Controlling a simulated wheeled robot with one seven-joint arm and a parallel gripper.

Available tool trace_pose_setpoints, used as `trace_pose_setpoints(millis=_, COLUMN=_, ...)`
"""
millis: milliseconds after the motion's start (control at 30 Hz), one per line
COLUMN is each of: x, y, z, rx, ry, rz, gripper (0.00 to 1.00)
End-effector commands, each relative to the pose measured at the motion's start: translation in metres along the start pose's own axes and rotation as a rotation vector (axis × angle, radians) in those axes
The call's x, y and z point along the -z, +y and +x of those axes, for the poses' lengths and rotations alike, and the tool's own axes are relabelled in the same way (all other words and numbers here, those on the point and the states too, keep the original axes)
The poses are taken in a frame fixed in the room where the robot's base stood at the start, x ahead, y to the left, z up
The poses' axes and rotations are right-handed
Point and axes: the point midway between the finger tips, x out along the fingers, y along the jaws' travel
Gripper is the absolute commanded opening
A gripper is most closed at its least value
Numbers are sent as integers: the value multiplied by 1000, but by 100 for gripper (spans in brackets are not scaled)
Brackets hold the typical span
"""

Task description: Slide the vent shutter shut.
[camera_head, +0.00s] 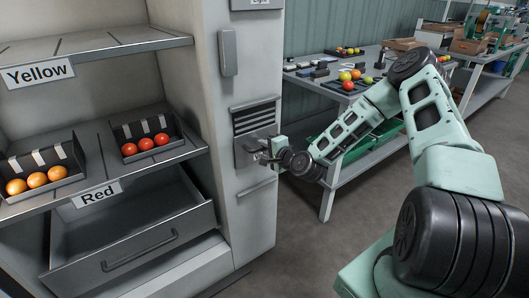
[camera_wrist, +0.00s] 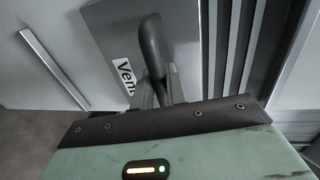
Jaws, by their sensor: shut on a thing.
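The vent shutter (camera_head: 243,151) is a grey plate on the cabinet's narrow side face. It sits low in its frame, below the dark slats of the vent (camera_head: 256,117), which are uncovered. In the wrist view the shutter plate (camera_wrist: 104,40) carries a partly hidden "Vent" label and a dark curved handle (camera_wrist: 151,42). The slats (camera_wrist: 238,50) show to its right there. My gripper (camera_head: 266,153) is at the shutter, and its fingers (camera_wrist: 160,92) are shut on the handle. The fingers and gripper body hide the handle's lower end.
The cabinet has shelves with trays of red tomatoes (camera_head: 146,134) and orange ones (camera_head: 60,175), and an open drawer (camera_head: 135,240). A small handle (camera_head: 228,51) sits above the vent. A workbench (camera_head: 345,165) with produce stands behind my arm. Grey floor is free in front.

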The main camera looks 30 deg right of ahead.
Motion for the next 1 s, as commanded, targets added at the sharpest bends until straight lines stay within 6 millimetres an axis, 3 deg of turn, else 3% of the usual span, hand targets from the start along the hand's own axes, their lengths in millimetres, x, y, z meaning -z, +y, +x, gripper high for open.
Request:
trace_pose_setpoints(millis=33, x=1, y=-24, z=-4, rx=4, ry=1, rz=-2, gripper=0)
trace_pose_setpoints(millis=300, x=1, y=-73, z=-14, rx=4, ry=2, rz=-3, gripper=0)
trace_pose_setpoints(millis=500, x=1, y=-87, z=-17, rx=4, ry=2, rz=-2, gripper=0)
trace_pose_setpoints(millis=867, x=1, y=-90, z=-17, rx=10, ry=3, rz=-3, gripper=0)
trace_pose_setpoints(millis=900, x=1, y=-90, z=-17, rx=11, ry=3, rz=-3, gripper=17)
trace_pose_setpoints(millis=933, x=1, y=-90, z=-17, rx=11, ry=3, rz=-3, gripper=25)
trace_pose_setpoints(millis=967, x=1, y=-90, z=-17, rx=10, ry=3, rz=-3, gripper=32)
trace_pose_setpoints(millis=1000, x=1, y=-90, z=-17, rx=9, ry=2, rz=-3, gripper=32)
